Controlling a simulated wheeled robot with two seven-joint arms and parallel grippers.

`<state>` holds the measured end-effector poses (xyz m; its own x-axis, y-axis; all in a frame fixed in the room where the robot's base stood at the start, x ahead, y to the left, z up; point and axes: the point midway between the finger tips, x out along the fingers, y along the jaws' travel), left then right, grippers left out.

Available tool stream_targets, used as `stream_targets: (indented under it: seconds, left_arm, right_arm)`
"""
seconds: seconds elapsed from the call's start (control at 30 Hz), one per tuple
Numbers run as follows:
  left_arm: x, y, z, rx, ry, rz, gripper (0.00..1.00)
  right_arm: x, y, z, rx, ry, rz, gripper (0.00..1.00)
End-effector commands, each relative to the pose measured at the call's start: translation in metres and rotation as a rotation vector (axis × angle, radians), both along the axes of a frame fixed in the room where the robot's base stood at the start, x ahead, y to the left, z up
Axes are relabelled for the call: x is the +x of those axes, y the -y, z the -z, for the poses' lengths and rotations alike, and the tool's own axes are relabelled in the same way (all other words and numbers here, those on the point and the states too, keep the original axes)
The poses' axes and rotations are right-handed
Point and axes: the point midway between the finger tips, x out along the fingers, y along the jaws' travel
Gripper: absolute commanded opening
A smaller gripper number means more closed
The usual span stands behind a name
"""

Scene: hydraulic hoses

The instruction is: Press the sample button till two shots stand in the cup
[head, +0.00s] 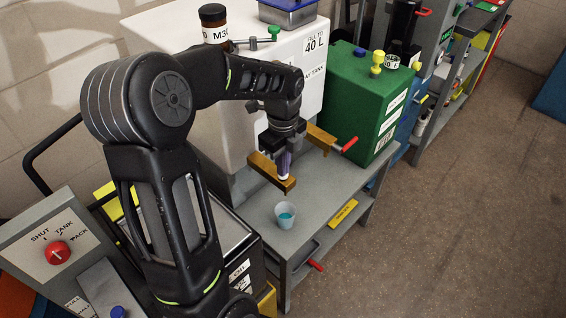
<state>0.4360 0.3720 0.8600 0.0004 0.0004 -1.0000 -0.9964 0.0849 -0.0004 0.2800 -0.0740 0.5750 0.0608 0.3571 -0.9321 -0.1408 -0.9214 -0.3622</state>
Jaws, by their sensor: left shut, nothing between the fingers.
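A small clear cup (286,218) stands upright on the grey bench under a brown bracket (268,174). Teal liquid shows in the lower part of the cup; I cannot count shots from its level. My left gripper (283,174) points down at the bracket, above the cup, with its fingers shut and empty. The sample button is not clearly seen; the gripper may cover it, and I cannot tell whether the fingertips touch it. My right gripper is out of view.
A white tank (312,75) stands behind my arm. A green box (350,108) with a yellow knob (377,62) is to its right. A red-handled lever (349,144) sticks out nearby. A selector panel with a red knob (57,253) is at lower left. The floor at right is clear.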

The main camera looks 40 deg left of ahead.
Motion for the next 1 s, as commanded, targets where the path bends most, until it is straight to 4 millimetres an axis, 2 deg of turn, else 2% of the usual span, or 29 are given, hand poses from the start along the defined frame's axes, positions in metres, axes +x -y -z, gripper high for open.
stream_targets:
  seconds: [0.4,0.5,1.0]
  left_arm:
    - [0.0,0.0,-0.061,0.001,0.005,0.001,0.0]
    - [0.0,0.0,-0.071,0.001,0.004,0.0,0.0]
    - [0.0,0.0,-0.076,0.002,0.004,0.0,0.0]
  right_arm:
    - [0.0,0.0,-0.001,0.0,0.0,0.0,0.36]
    - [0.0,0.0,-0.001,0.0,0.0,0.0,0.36]
    - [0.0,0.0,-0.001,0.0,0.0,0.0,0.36]
